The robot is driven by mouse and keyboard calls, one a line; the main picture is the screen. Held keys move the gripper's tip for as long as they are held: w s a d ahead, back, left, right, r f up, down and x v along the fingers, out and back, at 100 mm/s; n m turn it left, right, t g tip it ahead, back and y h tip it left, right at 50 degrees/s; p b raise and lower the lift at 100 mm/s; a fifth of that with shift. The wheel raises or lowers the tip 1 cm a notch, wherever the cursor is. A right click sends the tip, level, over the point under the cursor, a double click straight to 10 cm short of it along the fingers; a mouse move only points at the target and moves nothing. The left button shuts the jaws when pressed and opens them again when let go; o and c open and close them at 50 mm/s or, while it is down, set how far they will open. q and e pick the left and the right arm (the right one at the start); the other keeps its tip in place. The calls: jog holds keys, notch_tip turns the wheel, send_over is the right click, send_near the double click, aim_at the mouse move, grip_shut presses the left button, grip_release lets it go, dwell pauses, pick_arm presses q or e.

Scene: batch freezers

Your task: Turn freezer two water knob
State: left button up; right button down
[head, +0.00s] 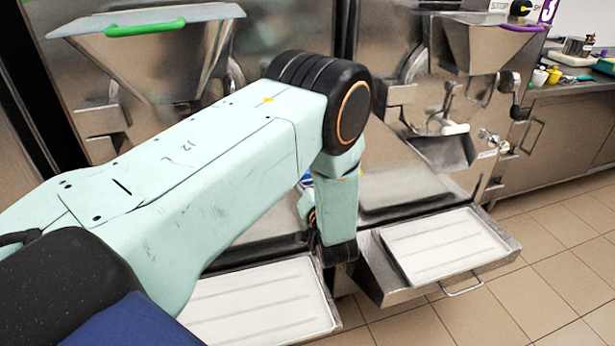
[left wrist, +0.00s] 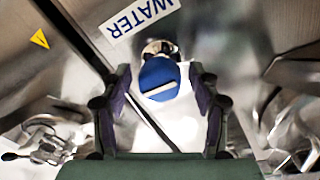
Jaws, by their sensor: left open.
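The water knob (left wrist: 159,82) is a round blue knob with a white bar across its face, seen in the left wrist view below a white label reading WATER (left wrist: 138,14). The bar is slightly tilted. My left gripper (left wrist: 161,74) is open, with one finger on each side of the knob. I cannot tell whether either finger touches it. In the head view my left arm crosses the middle and hides most of the gripper and the panel behind. A small blue patch (head: 307,177) shows beside my wrist there, perhaps the knob. My right gripper is not in view.
Steel freezers stand behind my arm, one with a green-handled hopper (head: 145,28), one with a purple-handled hopper (head: 507,26). White trays (head: 262,300) and (head: 440,243) extend low in front. Tiled floor (head: 540,290) is clear at the lower right.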

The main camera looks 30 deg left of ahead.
pick_arm(q)
jog(key=shift+c, duration=0.6)
jog(key=c, duration=1.1)
jog(key=n+b, duration=0.1)
jog(key=n, duration=0.6)
jog(key=shift+b, duration=0.3)
jog(key=n+b, duration=0.1)
jog(key=n, duration=0.5)
jog(key=shift+s+a+n+y, duration=0.1)
jog(key=shift+n+y, duration=0.2)
jog(key=shift+n, duration=0.1)
jog(key=shift+b, duration=0.3)
jog(key=o, duration=1.2)
